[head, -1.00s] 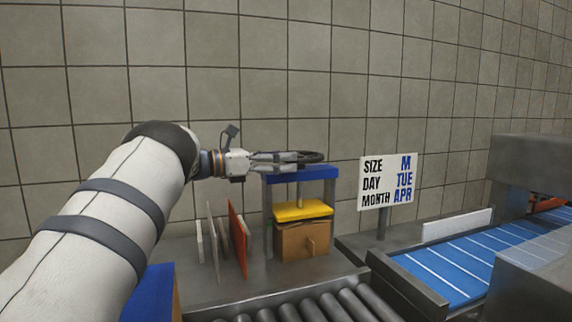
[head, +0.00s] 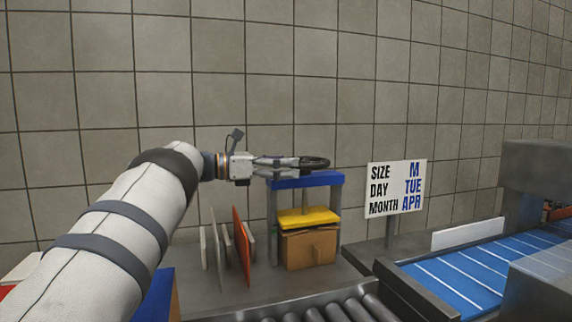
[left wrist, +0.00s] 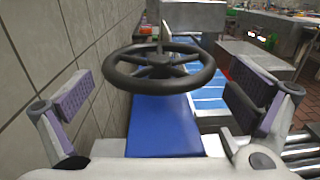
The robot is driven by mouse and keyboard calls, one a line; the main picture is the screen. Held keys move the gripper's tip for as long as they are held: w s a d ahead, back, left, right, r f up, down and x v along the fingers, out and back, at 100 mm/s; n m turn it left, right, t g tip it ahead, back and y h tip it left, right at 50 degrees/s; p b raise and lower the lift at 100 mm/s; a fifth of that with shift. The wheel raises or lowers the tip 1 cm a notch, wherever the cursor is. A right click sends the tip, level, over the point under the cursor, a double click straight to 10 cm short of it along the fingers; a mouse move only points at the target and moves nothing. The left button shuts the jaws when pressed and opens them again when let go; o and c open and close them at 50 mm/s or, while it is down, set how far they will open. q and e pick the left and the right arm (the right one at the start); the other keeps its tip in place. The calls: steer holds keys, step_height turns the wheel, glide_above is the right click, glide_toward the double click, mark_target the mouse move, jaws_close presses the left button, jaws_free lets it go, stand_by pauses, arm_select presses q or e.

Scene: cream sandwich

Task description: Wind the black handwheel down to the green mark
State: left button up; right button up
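The black handwheel (head: 316,162) sits on top of a press with a blue crossbar (head: 318,181). Below the crossbar, a yellow plate (head: 308,217) on a spindle sits over a brown box (head: 312,250). I cannot tell whether the plate touches the box. My left gripper (head: 297,162) is level with the wheel, on its left side. In the left wrist view the gripper (left wrist: 165,95) is open wide, one purple-padded finger on each side of the wheel (left wrist: 160,68), with gaps to its rim. I cannot make out the green mark clearly. My right gripper is not in view.
Upright panels, one of them orange-red (head: 241,248), stand left of the press. A sign (head: 396,187) reads M, TUE, APR. A blue conveyor (head: 460,272) is at right, rollers (head: 335,308) in front. A tiled wall (head: 300,80) stands close behind.

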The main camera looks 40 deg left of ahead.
arm_select(q)
steer(key=shift+s, duration=0.1)
steer(key=v, duration=1.2)
